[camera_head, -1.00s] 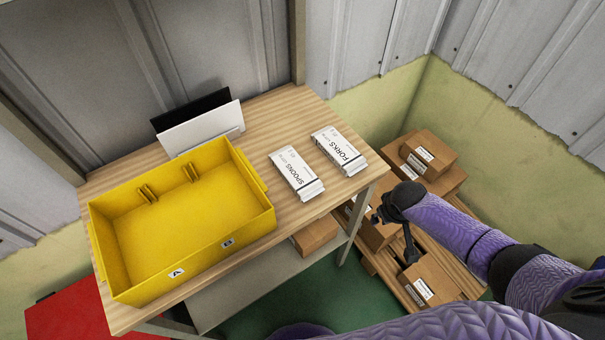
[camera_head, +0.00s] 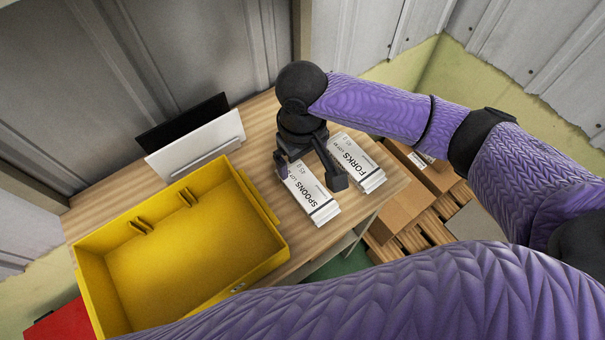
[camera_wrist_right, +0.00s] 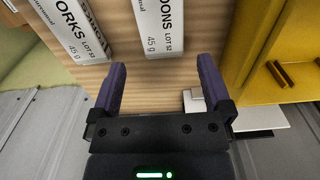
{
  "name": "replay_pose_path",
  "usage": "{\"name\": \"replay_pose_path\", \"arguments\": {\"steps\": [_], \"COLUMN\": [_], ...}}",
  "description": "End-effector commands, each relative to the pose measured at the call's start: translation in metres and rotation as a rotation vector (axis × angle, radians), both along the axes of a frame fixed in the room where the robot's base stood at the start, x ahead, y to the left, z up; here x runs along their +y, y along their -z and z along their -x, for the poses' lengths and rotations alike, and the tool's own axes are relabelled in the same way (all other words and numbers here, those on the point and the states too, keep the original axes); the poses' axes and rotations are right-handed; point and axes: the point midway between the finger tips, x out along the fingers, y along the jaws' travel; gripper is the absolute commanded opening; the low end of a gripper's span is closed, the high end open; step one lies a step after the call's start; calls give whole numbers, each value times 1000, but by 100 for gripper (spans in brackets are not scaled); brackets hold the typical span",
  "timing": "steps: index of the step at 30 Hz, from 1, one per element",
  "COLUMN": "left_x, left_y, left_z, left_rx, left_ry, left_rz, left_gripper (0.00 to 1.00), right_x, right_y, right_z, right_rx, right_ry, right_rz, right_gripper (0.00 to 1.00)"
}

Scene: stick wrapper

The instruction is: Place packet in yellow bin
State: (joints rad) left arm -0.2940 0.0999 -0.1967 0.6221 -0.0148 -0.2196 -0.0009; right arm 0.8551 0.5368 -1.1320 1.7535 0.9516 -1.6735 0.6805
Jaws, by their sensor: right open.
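The white SPOONS packet (camera_head: 318,205) lies on the wooden table, right of the yellow bin. The white FORKS packet (camera_head: 357,162) lies to its right. The yellow bin (camera_head: 185,265) is open and empty where I can see inside. My right gripper (camera_head: 311,174) is open over the rear part of the SPOONS packet and covers some of it. In the right wrist view, the SPOONS packet (camera_wrist_right: 158,25) lies ahead between the lines of the two fingers (camera_wrist_right: 160,78), with nothing held. The FORKS packet (camera_wrist_right: 72,28) is left there. The left gripper is not seen.
A white panel and a black panel (camera_head: 195,145) stand behind the bin at the table's back. Brown boxes (camera_head: 400,195) on a pallet sit below, right of the table. Bare tabletop (camera_head: 255,160) shows between the bin and packets. A metal wall is behind.

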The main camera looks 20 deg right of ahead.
Motion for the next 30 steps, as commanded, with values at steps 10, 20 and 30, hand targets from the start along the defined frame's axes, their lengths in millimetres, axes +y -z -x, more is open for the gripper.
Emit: {"name": "replay_pose_path", "arguments": {"steps": [10, 20, 30], "left_x": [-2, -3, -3], "left_y": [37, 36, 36], "left_z": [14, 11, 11], "left_rx": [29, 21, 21], "left_ry": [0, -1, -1], "left_rz": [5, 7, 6], "left_gripper": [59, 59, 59], "right_x": [-1, -1, -1], "right_y": [79, 83, 83], "right_z": [1, 1, 1], "right_rx": [1, -2, -2], "right_ry": [2, 2, 2], "right_rz": [0, 0, 0], "right_gripper": [100, 92, 20]}}
